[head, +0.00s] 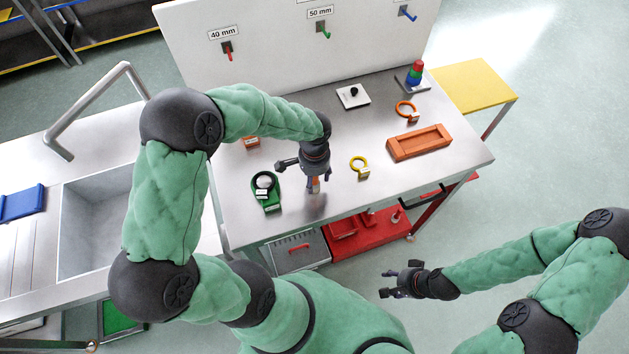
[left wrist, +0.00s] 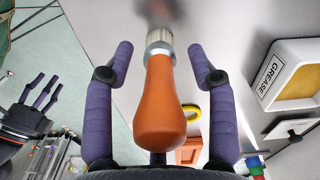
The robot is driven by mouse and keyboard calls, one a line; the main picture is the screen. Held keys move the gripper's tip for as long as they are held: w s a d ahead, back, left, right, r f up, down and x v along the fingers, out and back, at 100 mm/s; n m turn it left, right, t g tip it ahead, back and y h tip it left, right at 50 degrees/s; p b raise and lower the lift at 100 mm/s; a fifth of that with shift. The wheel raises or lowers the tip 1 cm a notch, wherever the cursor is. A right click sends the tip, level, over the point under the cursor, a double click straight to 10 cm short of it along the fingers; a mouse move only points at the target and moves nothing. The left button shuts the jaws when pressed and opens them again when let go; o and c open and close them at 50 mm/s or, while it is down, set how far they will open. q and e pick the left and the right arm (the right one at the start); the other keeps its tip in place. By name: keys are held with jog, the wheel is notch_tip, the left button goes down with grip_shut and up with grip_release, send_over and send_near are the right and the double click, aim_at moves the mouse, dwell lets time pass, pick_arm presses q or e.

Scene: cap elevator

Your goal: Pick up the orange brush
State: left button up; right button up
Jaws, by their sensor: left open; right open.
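The orange brush (left wrist: 160,105) has a rounded orange handle and a metal collar. In the left wrist view its handle stands between the two purple-padded fingers of my left gripper (left wrist: 160,58), with a visible gap on each side. In the head view my left gripper (head: 312,166) is low over the front of the steel worktop, and only a small part of the brush (head: 314,185) shows below it. My right gripper (head: 397,280) is open and empty, off the front of the worktop, and also shows in the left wrist view (left wrist: 40,92).
An orange ring (head: 405,108), orange tray (head: 419,143) and red-green-blue stack (head: 415,75) stand further right. A white box marked GREASE (left wrist: 283,72) shows in the wrist view.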

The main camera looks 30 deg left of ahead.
pick_arm(q)
jog(key=shift+c, duration=0.3)
grip_shut()
jog(key=shift+r, duration=0.65)
jog(key=w+a+r+p, duration=0.1)
jog(key=a+r, duration=1)
jog(key=a, duration=0.3)
jog(key=shift+w+r+p, duration=0.2)
jog(key=shift+r+p, duration=0.1)
jog(key=shift+p, duration=0.05)
